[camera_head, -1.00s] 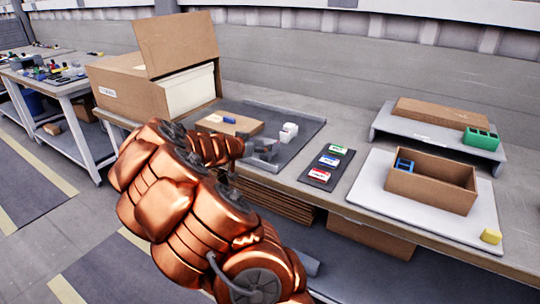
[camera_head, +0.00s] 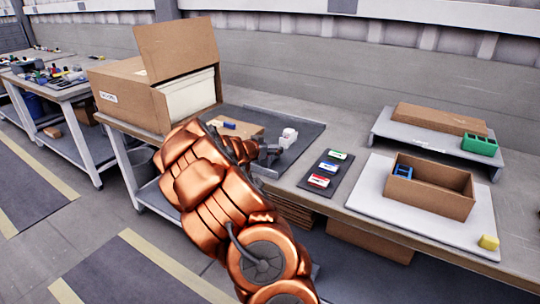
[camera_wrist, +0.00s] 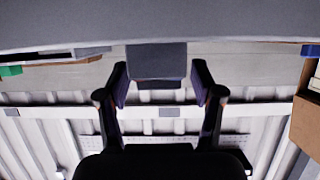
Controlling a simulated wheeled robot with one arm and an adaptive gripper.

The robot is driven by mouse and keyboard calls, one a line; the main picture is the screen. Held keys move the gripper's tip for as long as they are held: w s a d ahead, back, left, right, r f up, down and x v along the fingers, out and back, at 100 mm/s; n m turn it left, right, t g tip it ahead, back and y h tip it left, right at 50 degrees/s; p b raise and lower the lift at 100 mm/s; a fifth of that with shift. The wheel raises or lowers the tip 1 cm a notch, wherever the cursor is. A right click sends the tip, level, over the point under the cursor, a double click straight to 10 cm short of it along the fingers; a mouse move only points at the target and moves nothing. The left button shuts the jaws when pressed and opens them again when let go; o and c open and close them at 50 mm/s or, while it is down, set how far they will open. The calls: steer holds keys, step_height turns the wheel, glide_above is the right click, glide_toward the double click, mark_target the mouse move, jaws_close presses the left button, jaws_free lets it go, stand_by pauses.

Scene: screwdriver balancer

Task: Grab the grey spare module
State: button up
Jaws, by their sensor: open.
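The light grey module (camera_head: 288,137) stands on the dark grey tray (camera_head: 309,142) at the back of the bench. My gripper (camera_head: 270,152) is just left of and in front of it, low over the tray. In the wrist view, which looks upside down, a grey block (camera_wrist: 157,58), apparently the module, shows between the two fingertips of my open gripper (camera_wrist: 161,75). A gap shows on each side of it. I cannot tell how deep it sits between the fingers. My arm hides part of the tray.
A large open cardboard box (camera_head: 131,98) stands left of the tray. A flat cardboard piece with a blue part (camera_head: 229,125) lies beside my gripper. Right of it are a dark labelled board (camera_head: 312,186), an open carton (camera_head: 428,200), a green block (camera_head: 480,145) and a yellow block (camera_head: 489,242).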

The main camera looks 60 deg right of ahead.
jaws_close()
stand_by(0.6)
